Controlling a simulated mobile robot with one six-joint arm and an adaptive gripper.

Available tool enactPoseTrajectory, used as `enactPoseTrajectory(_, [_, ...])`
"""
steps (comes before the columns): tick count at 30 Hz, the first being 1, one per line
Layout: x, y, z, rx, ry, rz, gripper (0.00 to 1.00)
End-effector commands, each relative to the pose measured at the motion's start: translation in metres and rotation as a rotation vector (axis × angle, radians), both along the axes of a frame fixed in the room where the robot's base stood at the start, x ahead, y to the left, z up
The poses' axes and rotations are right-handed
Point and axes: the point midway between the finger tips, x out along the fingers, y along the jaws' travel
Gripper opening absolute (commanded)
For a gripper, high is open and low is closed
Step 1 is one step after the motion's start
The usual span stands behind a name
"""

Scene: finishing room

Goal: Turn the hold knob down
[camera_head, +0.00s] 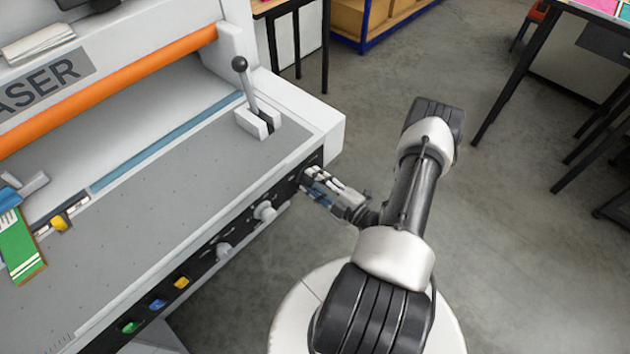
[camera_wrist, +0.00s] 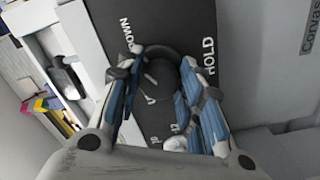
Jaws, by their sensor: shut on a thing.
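The hold knob (camera_wrist: 162,74) is dark and round with a pale pointer line. It sits on a black panel (camera_wrist: 183,22) beside the printed word HOLD; part of another word, ending in OWN, shows at the upper left. My gripper (camera_head: 312,181) is at the right end of the machine's front panel in the head view, where it covers the knob. In the wrist view its blue-padded fingers lie on both sides of the knob, shut on it. The fingers hide part of the dial's markings.
Two pale knobs (camera_head: 265,211) (camera_head: 223,250) and coloured buttons (camera_head: 157,304) line the front panel. A lever (camera_head: 250,88) stands on the machine's grey bed (camera_head: 170,210). A green pack (camera_head: 18,247) lies at the left. Open floor (camera_head: 540,260) is at the right.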

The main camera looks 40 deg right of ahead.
Motion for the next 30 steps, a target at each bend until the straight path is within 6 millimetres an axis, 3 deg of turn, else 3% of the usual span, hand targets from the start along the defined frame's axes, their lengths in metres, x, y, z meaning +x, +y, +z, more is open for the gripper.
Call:
enactPoseTrajectory(20, [-0.0001,0.0003,-0.0004,0.058,0.005,0.0,0.1])
enactPoseTrajectory(21, [-0.0001,0.0003,-0.0004,0.058,0.005,0.0,0.37])
enactPoseTrajectory(30, [0.0,0.0003,-0.0003,0.057,0.004,0.0,0.53])
